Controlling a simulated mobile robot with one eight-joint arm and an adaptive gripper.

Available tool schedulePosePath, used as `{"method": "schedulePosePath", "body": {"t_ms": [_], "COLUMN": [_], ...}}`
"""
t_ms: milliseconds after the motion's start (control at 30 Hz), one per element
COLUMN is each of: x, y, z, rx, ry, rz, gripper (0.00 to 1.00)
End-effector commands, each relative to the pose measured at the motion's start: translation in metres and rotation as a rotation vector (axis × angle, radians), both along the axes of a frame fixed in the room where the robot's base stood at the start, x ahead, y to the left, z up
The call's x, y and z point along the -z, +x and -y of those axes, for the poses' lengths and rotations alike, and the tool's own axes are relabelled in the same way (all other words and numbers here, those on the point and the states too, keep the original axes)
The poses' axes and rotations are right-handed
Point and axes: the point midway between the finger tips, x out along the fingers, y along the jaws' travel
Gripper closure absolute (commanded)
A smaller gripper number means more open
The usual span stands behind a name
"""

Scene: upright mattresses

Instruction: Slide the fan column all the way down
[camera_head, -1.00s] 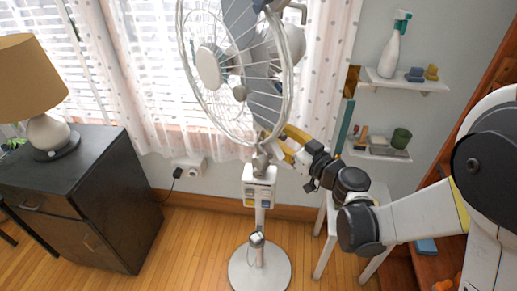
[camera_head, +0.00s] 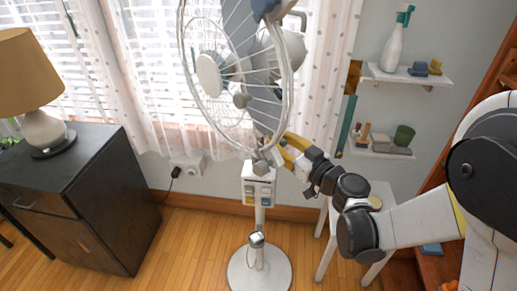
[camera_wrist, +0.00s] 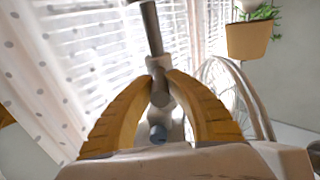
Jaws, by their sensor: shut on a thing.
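The white standing fan has a round wire cage (camera_head: 208,78) at the top. Its column (camera_head: 260,218) stands upright on a round base (camera_head: 259,272), with a switch box (camera_head: 259,188) partway up. My gripper (camera_head: 271,150) reaches in from the right with yellow fingers, shut on the fan column just below the fan head. In the wrist view, the fingers (camera_wrist: 161,88) close around a grey rod of the column (camera_wrist: 151,28). The exact contact is partly hidden in the head view.
A dark cabinet (camera_head: 92,222) with a lamp (camera_head: 42,132) stands at left. Curtains and a window are behind the fan. A white stool (camera_head: 325,262) is close to the right, under my arm. Wall shelves (camera_head: 408,76) hold small items. Wooden floor is open around the base.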

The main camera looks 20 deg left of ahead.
Motion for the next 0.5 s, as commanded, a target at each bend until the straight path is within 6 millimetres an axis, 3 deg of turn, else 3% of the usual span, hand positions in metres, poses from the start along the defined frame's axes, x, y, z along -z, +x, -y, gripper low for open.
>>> {"method": "schedulePosePath", "body": {"t_ms": [100, 500], "x": [0.014, 0.037], "y": [0.000, 0.000], "z": [0.000, 0.000], "rx": [0.000, 0.000], "ry": [-0.001, -0.001], "rz": [0.000, 0.000], "gripper": [1.00, 1.00]}}
